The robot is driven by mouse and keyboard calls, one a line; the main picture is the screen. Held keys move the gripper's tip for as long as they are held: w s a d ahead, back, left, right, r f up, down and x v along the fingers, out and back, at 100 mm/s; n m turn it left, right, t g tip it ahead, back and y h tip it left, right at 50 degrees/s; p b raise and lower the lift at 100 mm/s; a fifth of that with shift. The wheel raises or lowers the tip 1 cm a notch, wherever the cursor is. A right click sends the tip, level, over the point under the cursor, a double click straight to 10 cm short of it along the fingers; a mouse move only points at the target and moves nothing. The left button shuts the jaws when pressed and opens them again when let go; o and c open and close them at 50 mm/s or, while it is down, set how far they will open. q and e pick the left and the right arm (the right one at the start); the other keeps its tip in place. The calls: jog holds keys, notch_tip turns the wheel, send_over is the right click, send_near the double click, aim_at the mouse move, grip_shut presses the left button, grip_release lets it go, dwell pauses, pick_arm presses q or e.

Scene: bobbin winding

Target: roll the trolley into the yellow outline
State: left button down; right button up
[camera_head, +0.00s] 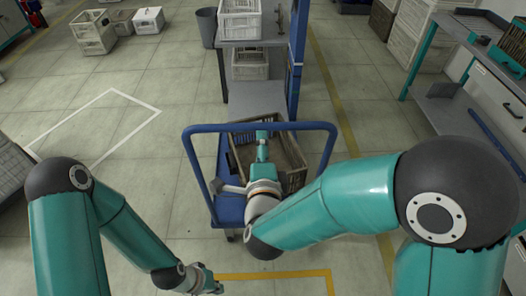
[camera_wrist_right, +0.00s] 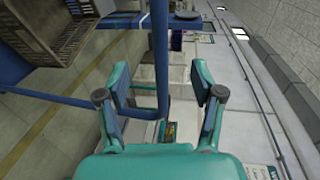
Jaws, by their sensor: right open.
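The blue trolley (camera_head: 229,209) stands on the floor with its tubular push handle (camera_head: 215,128) facing me and a brown slatted crate (camera_head: 292,166) on its deck. Part of a yellow outline (camera_head: 290,274) shows at the bottom edge of the head view, nearer to me than the trolley; the rest is out of frame. My right gripper (camera_head: 262,146) is over the trolley at the handle. In the right wrist view it is open (camera_wrist_right: 160,96), and the blue handle bar (camera_wrist_right: 161,60) passes between its fingers. My left gripper (camera_head: 212,284) is low, left of the trolley's near end; its fingers are too small to judge.
A white outline (camera_head: 148,104) lies on the floor at left. A shelf unit with pale crates (camera_head: 240,22) stands right behind the trolley, with a grey bin (camera_head: 207,27) beside it. A workbench (camera_head: 480,75) stands at right. A yellow floor line (camera_head: 345,125) runs right of the trolley.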

aim_at(260, 129)
jog(key=shift+w+f+p, duration=0.15)
jog(key=shift+w+p, duration=0.4)
jog(key=shift+w, duration=0.85)
jog(key=shift+w+a+f+b, duration=0.1)
jog(key=shift+w+f+b, duration=0.15)
jog(key=shift+w, duration=0.7)
jog(key=shift+w+f+b, duration=0.2)
jog(key=shift+w+b, duration=0.1)
jog(key=shift+w, duration=0.7)
jog(key=shift+w+a+f+b, duration=0.1)
jog(key=shift+w+f+b, duration=0.15)
jog(key=shift+w, duration=0.7)
jog(key=shift+r, duration=0.1)
jog(key=shift+c, duration=0.2)
jog(key=shift+d, duration=0.1)
grip_shut()
